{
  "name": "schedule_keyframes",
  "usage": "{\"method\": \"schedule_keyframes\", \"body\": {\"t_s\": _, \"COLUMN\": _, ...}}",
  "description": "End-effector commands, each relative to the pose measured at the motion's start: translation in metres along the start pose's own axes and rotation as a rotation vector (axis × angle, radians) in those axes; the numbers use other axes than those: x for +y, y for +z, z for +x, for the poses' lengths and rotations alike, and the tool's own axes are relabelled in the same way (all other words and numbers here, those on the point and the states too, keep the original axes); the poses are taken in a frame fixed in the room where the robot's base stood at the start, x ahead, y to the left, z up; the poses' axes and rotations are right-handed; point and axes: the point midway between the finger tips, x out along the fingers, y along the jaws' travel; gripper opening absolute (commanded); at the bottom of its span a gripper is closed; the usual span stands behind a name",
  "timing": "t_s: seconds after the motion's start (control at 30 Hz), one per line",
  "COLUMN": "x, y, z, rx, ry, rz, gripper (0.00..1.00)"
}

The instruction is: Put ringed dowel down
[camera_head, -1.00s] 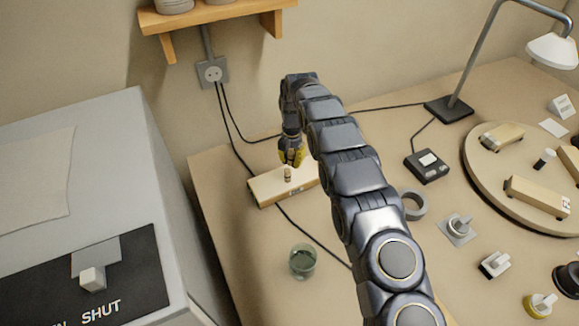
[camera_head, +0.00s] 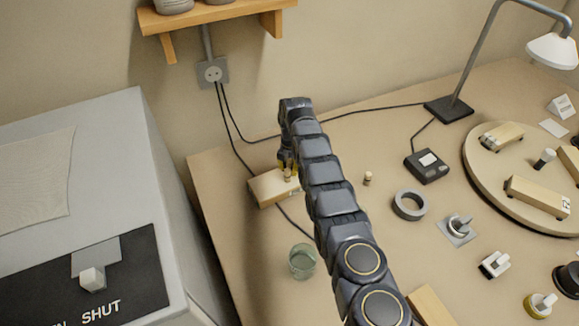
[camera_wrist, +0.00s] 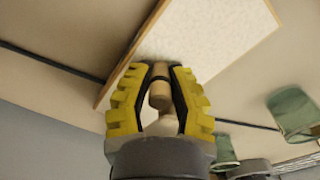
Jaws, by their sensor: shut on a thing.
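The ringed dowel (camera_wrist: 159,92) is a small pale wooden peg with a dark ring. In the wrist view it sits between the yellow fingertips of my gripper (camera_wrist: 160,75), which is shut on it. In the head view my gripper (camera_head: 287,163) is over the pale wooden block (camera_head: 268,190), with the dowel's lower end (camera_head: 288,175) showing below the fingers. I cannot tell whether the dowel touches the block. My arm hides the block's right part. The block's pale face (camera_wrist: 205,40) also shows in the wrist view.
A green glass (camera_head: 302,261) stands in front of the block. A second small peg (camera_head: 367,178) and a grey ring (camera_head: 409,205) are to the right. A black cable (camera_head: 236,150) runs behind and under the block. The grey cabinet (camera_head: 100,160) is at left.

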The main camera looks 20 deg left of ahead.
Motion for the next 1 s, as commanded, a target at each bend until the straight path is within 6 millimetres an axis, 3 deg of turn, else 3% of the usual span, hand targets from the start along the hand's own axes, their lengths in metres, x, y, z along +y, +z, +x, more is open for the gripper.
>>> {"method": "schedule_keyframes", "body": {"t_s": 0.27, "x": 0.000, "y": 0.001, "z": 0.003, "rx": -0.001, "ry": 0.001, "rz": 0.001, "gripper": 0.04}}
{"method": "schedule_keyframes", "body": {"t_s": 0.3, "x": 0.000, "y": 0.001, "z": 0.002, "rx": -0.001, "ry": 0.001, "rz": 0.001, "gripper": 0.34}}
{"method": "schedule_keyframes", "body": {"t_s": 0.33, "x": 0.000, "y": 0.001, "z": 0.002, "rx": -0.001, "ry": 0.001, "rz": 0.001, "gripper": 0.42}}
{"method": "schedule_keyframes", "body": {"t_s": 0.73, "x": 0.001, "y": 0.000, "z": -0.002, "rx": 0.000, "ry": 0.001, "rz": 0.000, "gripper": 0.42}}
{"method": "schedule_keyframes", "body": {"t_s": 0.87, "x": 0.000, "y": 0.002, "z": -0.021, "rx": -0.003, "ry": 0.004, "rz": 0.002, "gripper": 0.42}}
{"method": "schedule_keyframes", "body": {"t_s": 1.0, "x": 0.000, "y": 0.002, "z": -0.053, "rx": -0.005, "ry": 0.005, "rz": 0.001, "gripper": 0.42}}
